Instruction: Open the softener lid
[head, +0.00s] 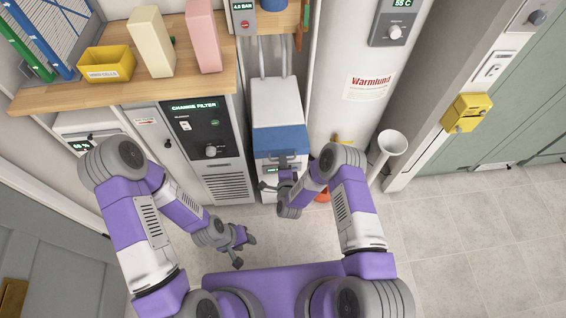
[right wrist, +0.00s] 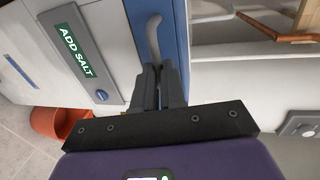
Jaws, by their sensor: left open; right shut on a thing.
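The softener (head: 277,103) is a narrow white cabinet with a blue band (head: 279,140) across its front, below the middle of the head view's top edge. A curved grey handle (right wrist: 153,38) is fixed on the blue part, which also shows in the right wrist view (right wrist: 172,28). My right gripper (head: 285,173) is shut on this handle; its fingers (right wrist: 161,85) hide the handle's lower part. No gap shows around the lid. A green "ADD SALT" display (right wrist: 74,45) lies beside the blue part. My left gripper (head: 246,251) is open and empty, low over the floor.
A white tank (head: 345,110) and a white funnel-topped pipe (head: 391,145) stand to the right. An orange container (right wrist: 60,122) sits low by the softener. The floor at right is clear.

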